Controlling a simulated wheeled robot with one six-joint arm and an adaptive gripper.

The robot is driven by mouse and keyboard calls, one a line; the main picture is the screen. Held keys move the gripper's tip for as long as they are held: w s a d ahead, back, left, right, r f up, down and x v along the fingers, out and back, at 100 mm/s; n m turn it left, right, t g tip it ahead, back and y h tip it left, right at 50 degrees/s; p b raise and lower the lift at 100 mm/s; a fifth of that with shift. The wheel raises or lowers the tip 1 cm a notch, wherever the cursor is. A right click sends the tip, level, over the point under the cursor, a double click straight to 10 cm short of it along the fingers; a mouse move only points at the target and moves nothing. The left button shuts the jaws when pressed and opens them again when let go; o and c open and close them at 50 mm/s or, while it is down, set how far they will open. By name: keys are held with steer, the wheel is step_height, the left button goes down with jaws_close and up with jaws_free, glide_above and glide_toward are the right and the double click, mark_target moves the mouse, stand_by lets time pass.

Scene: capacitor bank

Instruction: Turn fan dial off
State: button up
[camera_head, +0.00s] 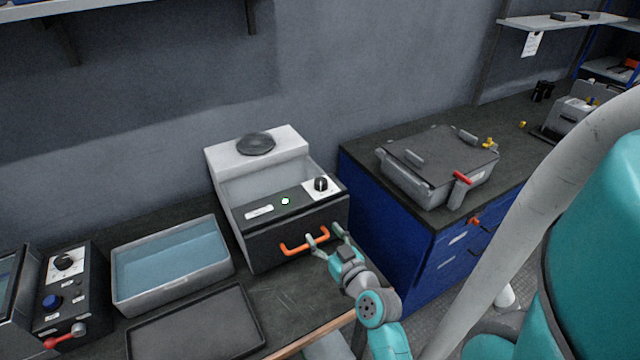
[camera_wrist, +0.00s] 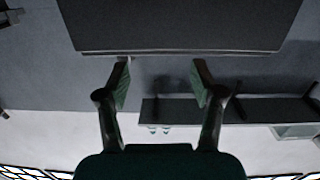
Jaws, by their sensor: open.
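A black dial (camera_head: 321,184) sits on a white plate at the right of the top of a white and black box unit (camera_head: 290,228). The box has a round dark vent (camera_head: 256,144) on top, a lit green light (camera_head: 285,201) and an orange handle (camera_head: 304,243) on its front. My gripper (camera_head: 324,236) is open and empty, just in front of the box near the handle's right end, lower than the dial. In the wrist view my gripper (camera_wrist: 160,80) is spread with nothing between its fingers; the dial is not visible there.
A control box (camera_head: 66,290) with another dial (camera_head: 64,262) and a red lever stands at the left. A tray of bluish liquid (camera_head: 124,292) and a dark flat tray (camera_head: 195,325) lie left of the box. A lidded grey container (camera_head: 410,188) sits on the right bench.

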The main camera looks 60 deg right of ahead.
steer(key=h, duration=0.1)
glide_toward(324, 186)
steer(key=w, duration=0.1)
steer(key=x, duration=1.1)
steer(key=shift+s+d, duration=0.15)
steer(key=shift+f, duration=0.1)
steer(key=c, duration=1.1)
